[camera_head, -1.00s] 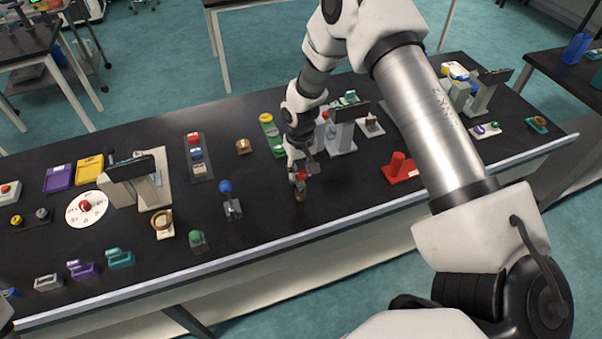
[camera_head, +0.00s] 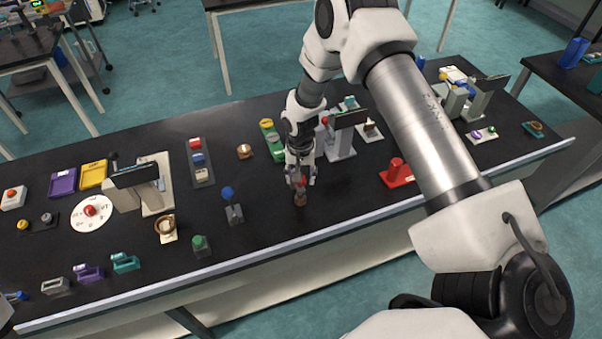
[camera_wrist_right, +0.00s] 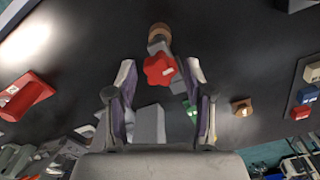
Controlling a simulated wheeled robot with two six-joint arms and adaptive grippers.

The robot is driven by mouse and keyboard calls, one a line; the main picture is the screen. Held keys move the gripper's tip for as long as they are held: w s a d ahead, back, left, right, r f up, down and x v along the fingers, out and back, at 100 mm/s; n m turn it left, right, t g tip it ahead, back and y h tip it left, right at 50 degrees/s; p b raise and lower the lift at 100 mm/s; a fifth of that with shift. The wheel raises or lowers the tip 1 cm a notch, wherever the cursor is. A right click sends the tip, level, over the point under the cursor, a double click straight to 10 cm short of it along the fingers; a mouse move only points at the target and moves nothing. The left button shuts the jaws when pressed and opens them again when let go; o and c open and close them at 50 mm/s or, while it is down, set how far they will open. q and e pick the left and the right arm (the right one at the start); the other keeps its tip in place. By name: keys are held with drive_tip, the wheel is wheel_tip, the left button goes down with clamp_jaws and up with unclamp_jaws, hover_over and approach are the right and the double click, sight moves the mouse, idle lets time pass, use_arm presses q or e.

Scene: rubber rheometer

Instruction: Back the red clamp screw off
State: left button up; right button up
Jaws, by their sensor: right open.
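The red clamp screw (camera_wrist_right: 159,69) shows in the right wrist view as a lobed red knob on a grey block, with a brown round part (camera_wrist_right: 159,31) beyond it. My right gripper (camera_wrist_right: 158,80) is open, with one finger on each side of the knob. Small gaps show between the fingers and the knob, and nothing is held. In the head view the red knob (camera_head: 299,184) is small and partly hidden by my right gripper (camera_head: 300,178), which points down at it near the table's front edge.
A blue-knobbed fixture (camera_head: 228,193) stands to the left, and a green-knobbed one (camera_head: 200,243) nearer the front edge. A red block (camera_head: 397,173) sits to the right. A grey instrument (camera_head: 341,140) stands just behind my right wrist. Bare black tabletop lies around the clamp.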

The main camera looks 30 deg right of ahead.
drive_tip(key=m, duration=0.6)
drive_tip(key=shift+f, duration=0.1)
drive_tip(key=m, duration=0.7)
clamp_jaws()
drive_tip(key=n, duration=0.3)
drive_tip(key=shift+b, duration=0.35)
drive_tip(key=shift+n, duration=0.7)
